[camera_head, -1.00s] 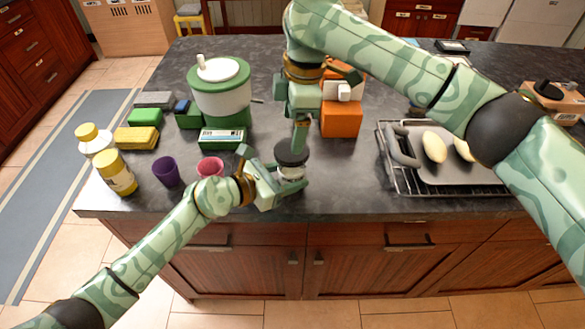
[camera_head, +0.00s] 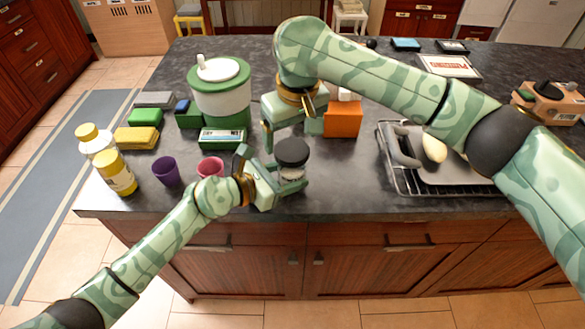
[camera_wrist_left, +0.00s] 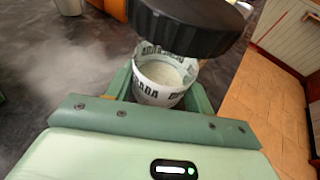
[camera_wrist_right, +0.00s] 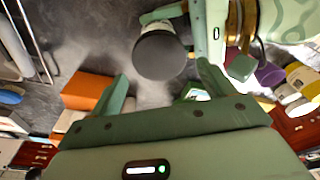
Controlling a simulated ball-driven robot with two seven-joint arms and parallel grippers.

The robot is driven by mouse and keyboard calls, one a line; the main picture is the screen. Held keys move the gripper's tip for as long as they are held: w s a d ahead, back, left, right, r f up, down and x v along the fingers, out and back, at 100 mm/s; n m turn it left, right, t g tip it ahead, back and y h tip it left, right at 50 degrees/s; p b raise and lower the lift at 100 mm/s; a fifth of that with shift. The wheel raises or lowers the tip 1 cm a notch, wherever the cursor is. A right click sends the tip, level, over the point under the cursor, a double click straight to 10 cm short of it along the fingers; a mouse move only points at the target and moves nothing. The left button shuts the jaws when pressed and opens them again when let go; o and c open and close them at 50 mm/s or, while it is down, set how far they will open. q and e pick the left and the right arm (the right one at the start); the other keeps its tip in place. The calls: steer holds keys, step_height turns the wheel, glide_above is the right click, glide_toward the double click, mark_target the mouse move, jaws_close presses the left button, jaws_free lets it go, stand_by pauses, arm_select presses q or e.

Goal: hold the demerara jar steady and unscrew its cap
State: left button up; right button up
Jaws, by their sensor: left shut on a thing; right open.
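The demerara jar (camera_head: 291,174) is a clear jar with a pale label, upright near the counter's front edge. Its black cap (camera_head: 293,151) sits on top; I cannot tell how loose it is. My left gripper (camera_head: 290,180) is shut around the jar's body below the cap. In the left wrist view the jar (camera_wrist_left: 160,82) is between the fingers, with pale contents, and the cap (camera_wrist_left: 190,25) hides its top. My right gripper (camera_head: 292,128) is open and empty, above and behind the cap. In the right wrist view the cap (camera_wrist_right: 160,55) lies beyond the fingers, apart from them.
Purple (camera_head: 166,171) and pink (camera_head: 210,167) cups stand left of the jar. A green and white canister (camera_head: 220,90) and an orange box (camera_head: 342,118) stand behind. A rack with a grey tray (camera_head: 455,174) is at right. The counter between jar and rack is clear.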

mark_target(291, 150)
steer(key=shift+f, duration=1.85)
steer(key=c, duration=0.9)
steer(key=n, duration=0.5)
steer(key=shift+n+g+y, duration=0.3)
steer(key=shift+y, duration=0.1)
steer(key=shift+c, duration=0.2)
steer(key=n, duration=0.3)
steer(key=shift+n+g, duration=0.3)
steer(key=shift+r, duration=0.2)
